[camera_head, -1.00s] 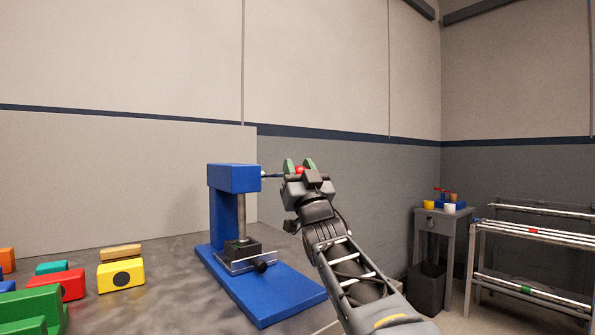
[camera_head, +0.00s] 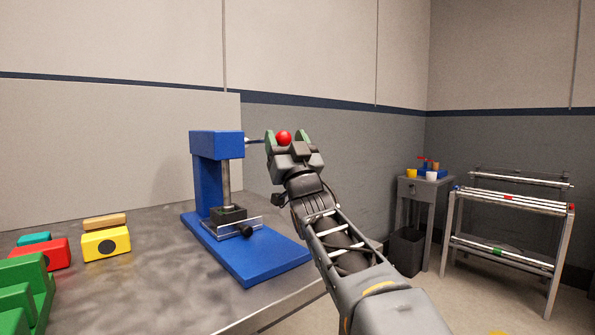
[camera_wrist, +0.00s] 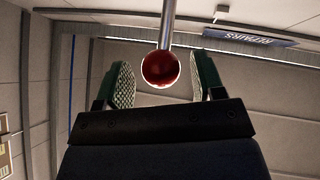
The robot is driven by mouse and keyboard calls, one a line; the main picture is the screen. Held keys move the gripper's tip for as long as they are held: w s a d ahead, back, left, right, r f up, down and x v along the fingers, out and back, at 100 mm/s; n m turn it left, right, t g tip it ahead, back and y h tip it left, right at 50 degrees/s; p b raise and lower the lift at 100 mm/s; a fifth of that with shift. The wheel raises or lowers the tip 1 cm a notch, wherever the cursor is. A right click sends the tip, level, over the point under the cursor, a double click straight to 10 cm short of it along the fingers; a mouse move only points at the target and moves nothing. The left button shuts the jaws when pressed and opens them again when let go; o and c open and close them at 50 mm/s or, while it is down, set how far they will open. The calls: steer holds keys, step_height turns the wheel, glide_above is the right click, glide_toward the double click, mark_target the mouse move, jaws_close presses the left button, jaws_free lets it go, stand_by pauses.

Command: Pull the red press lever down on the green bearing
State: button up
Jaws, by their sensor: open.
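The blue press (camera_head: 217,143) stands on the grey metal table. A metal lever rod (camera_wrist: 168,22) sticks out from its head and ends in a red ball knob (camera_head: 284,138). My gripper (camera_head: 287,137) is open, with its green-padded fingers on either side of the knob. In the wrist view the red knob (camera_wrist: 160,69) sits between the fingertips, with gaps on both sides. Below the press ram is a dark block (camera_head: 228,215) in a clamp. I cannot make out a green bearing there.
Yellow (camera_head: 106,243), red (camera_head: 43,254) and green (camera_head: 25,290) blocks lie on the table at the left. A grey stand with small cups (camera_head: 424,185) and a metal rack (camera_head: 510,230) stand on the floor at the right.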

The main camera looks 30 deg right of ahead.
steer(key=v, duration=1.1)
steer(key=shift+s+f, duration=0.2)
steer(key=shift+s, duration=0.05)
